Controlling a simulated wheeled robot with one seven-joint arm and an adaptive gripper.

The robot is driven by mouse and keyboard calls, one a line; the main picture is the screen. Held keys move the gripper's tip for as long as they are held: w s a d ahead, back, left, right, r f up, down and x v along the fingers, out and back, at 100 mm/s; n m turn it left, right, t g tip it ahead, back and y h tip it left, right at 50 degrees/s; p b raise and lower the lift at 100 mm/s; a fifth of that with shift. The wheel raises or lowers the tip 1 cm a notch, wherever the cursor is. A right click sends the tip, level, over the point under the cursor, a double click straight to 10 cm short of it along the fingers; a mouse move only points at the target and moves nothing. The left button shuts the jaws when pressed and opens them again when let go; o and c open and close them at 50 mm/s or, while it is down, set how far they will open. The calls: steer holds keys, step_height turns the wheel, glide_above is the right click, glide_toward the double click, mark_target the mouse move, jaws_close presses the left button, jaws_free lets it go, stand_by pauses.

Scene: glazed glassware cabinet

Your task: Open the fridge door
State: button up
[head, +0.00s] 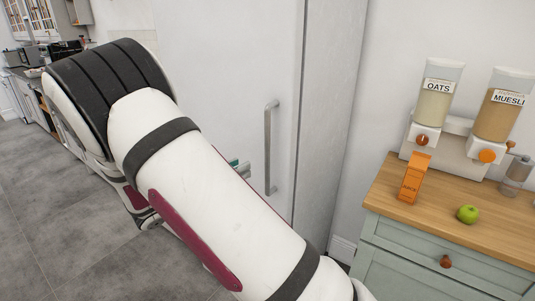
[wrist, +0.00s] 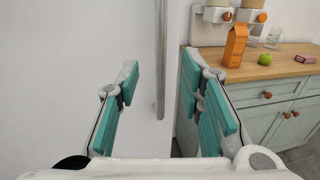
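The fridge door (head: 225,60) is a tall, plain white panel and looks shut. It also fills the left of the wrist view (wrist: 60,60). Its vertical grey metal bar handle (head: 268,150) is near the door's right edge. In the wrist view the handle (wrist: 161,60) appears in the gap between my fingers, seemingly beyond the fingertips; its lower end shows. My gripper (wrist: 160,82) is open and empty, with teal pads on both fingers. In the head view my arm hides most of it; only a bit of teal shows left of the handle.
Right of the fridge, a green cabinet with a wooden top (head: 455,215) holds an orange juice carton (head: 414,178), a green apple (head: 467,214) and oats (head: 436,105) and muesli (head: 499,116) dispensers. Grey tiled floor (head: 50,190) is open at left.

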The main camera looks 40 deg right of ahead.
mark_target(267, 154)
steer(key=d, duration=0.4)
steer(key=w+d+p, duration=0.1)
steer(key=d, duration=0.6)
steer(key=shift+w+d, duration=0.3)
jaws_close()
